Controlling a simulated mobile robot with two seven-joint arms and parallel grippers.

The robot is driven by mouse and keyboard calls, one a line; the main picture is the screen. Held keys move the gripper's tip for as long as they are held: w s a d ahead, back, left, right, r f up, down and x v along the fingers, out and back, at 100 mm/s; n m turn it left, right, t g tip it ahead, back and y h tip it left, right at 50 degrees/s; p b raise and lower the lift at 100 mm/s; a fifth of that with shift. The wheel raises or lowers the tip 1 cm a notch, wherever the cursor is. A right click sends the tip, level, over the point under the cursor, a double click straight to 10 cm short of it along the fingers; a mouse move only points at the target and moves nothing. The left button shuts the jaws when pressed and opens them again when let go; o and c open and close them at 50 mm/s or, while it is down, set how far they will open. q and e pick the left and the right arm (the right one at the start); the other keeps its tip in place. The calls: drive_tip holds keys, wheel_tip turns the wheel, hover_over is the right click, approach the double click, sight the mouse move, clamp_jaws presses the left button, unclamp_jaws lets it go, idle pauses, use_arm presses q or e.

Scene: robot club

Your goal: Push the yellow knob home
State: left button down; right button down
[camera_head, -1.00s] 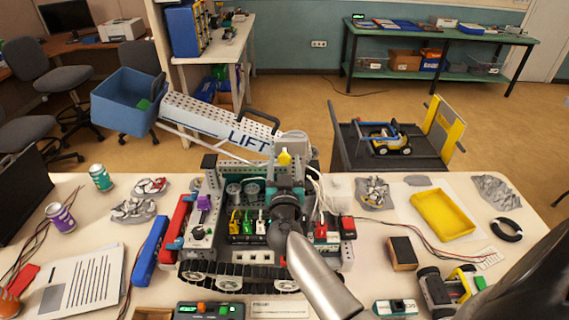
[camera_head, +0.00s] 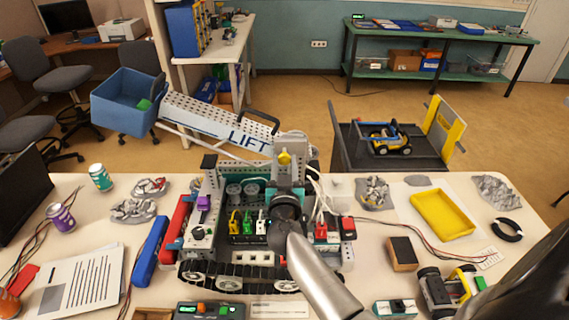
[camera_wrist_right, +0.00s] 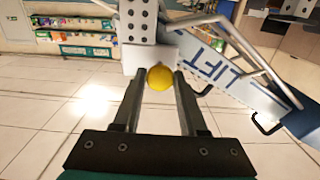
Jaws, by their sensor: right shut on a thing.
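The yellow knob (camera_head: 284,158) sits on the grey end block (camera_head: 292,142) of the white arm marked LIFT (camera_head: 225,127), above the tracked model robot (camera_head: 262,258). My right gripper (camera_head: 285,183) reaches up to it from the front, its dark wrist covering part of the model. In the right wrist view the knob (camera_wrist_right: 159,78) lies between the two fingertips of my right gripper (camera_wrist_right: 159,82), which is shut on it. The knob's stem and how deep it sits are hidden. My left gripper is not in view.
Loose parts crowd the table around the model. A blue bin (camera_head: 128,100) hangs at the LIFT arm's far left end. Papers (camera_head: 85,277) lie front left.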

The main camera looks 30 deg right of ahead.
idle(0.6)
drive_tip(key=shift+w+d+r+p, duration=0.1)
drive_tip(key=shift+w+d+p, duration=0.2)
drive_tip(key=shift+w, duration=0.2)
drive_tip(key=shift+w+d, duration=0.3)
drive_tip(key=shift+w, duration=0.2)
drive_tip(key=c, duration=0.8)
unclamp_jaws()
drive_tip(key=shift+w, duration=0.1)
drive_tip(key=shift+o, duration=0.6)
drive_tip(key=shift+w+d, duration=0.1)
drive_tip(key=shift+o, duration=1.2)
